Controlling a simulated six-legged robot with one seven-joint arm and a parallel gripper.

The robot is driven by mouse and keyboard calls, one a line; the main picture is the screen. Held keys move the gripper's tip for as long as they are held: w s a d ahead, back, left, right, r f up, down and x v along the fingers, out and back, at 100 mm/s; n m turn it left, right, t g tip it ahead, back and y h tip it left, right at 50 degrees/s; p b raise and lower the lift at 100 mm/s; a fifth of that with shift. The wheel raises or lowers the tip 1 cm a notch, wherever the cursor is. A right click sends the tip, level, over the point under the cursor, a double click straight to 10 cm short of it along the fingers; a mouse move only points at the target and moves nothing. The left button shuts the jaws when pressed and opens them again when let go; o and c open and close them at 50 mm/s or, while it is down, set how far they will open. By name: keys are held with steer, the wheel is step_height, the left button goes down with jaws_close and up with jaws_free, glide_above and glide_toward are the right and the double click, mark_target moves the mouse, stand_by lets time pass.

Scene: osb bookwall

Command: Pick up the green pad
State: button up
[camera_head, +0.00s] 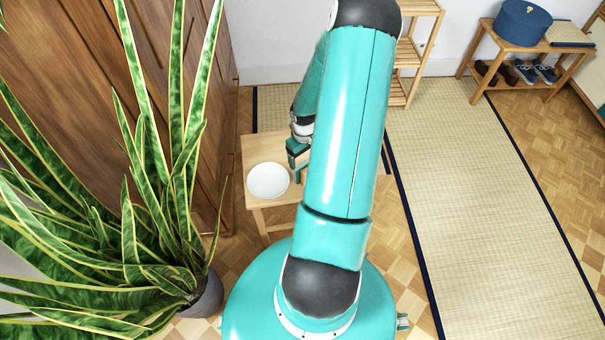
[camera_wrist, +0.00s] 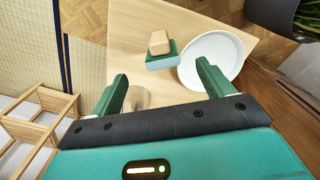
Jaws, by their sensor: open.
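The green pad (camera_wrist: 174,47) lies on a small wooden table (camera_wrist: 120,40), next to a white plate (camera_wrist: 228,46), in the wrist view. A tan block (camera_wrist: 159,42) rests on top of it. A pale blue layer (camera_wrist: 163,63) shows along its near side; I cannot tell whether this is part of the pad. My gripper (camera_wrist: 163,84) is open and empty, with its fingertips apart from the pad and short of it in the picture. In the head view my gripper (camera_head: 298,160) is over the table, beside the plate (camera_head: 268,180); I cannot make out the pad there.
A tan, rounded object (camera_wrist: 138,97) shows partly between my fingers. A potted plant (camera_head: 150,200) and a wooden cabinet (camera_head: 150,70) stand left of the table (camera_head: 256,150). A wooden shelf (camera_head: 410,50) stands behind. The tatami mat (camera_head: 480,170) on the right is clear.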

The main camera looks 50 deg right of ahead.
mark_target(303, 167)
step_height(303, 167, down, 4)
steer(key=shift+f, duration=0.25)
steer(key=f, duration=0.5)
steer(key=shift+w, duration=0.3)
steer(key=shift+c, duration=0.2)
steer(key=c, duration=1.1)
steer(key=shift+r, duration=0.1)
